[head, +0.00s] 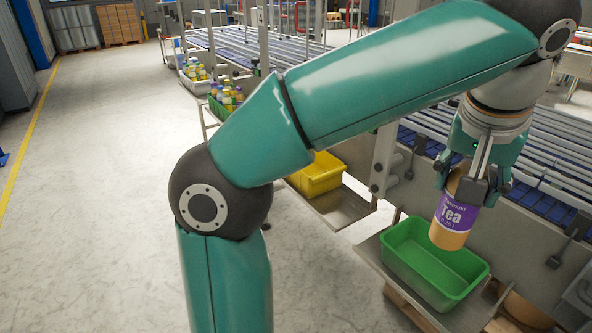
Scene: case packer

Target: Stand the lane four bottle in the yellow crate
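My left gripper (479,190) is shut on a peach-orange bottle (452,222) with a purple "Tea" label. The bottle is tilted a little, and the gripper's fingers hide its upper part. It hangs over the green crate in the picture, apart from the floor of that crate. The yellow crate (318,184) stands to the left and farther back on a metal shelf. My arm hides part of it, and the inside that shows looks empty. My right gripper is out of view.
An empty-looking green crate (400,264) sits on a near shelf. A metal post (384,158) stands between the two crates. Crates of bottles (224,104) stand farther back. Roller lanes (548,150) run behind my gripper. The floor at left is clear.

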